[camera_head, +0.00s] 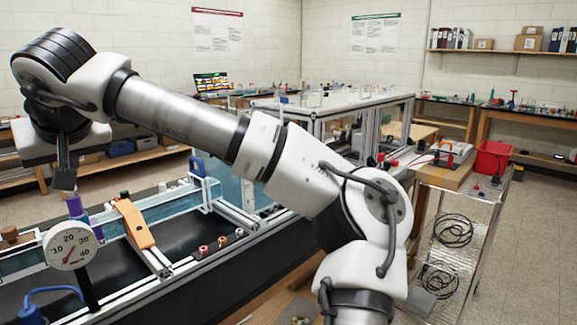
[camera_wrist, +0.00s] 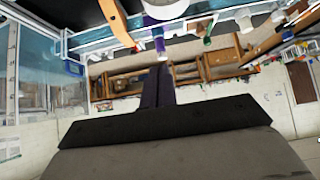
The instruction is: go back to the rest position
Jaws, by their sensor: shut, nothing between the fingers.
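My gripper (camera_head: 63,182) hangs at the far left of the head view, fingers pointing down. In the wrist view its two dark fingers (camera_wrist: 158,78) lie together, shut with nothing between them. My white and grey arm stretches across the head view from the lower right to the upper left. A purple-capped piece (camera_head: 75,206) stands just below the fingertips in the head view; I cannot tell whether there is a gap.
A round white dial gauge (camera_head: 70,246) and an orange bracket (camera_head: 133,223) stand on the extrusion frame at lower left. A red bin (camera_head: 493,157) sits on the wire cart at right. A framed bench (camera_head: 335,105) stands behind my arm. Floor shows at right.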

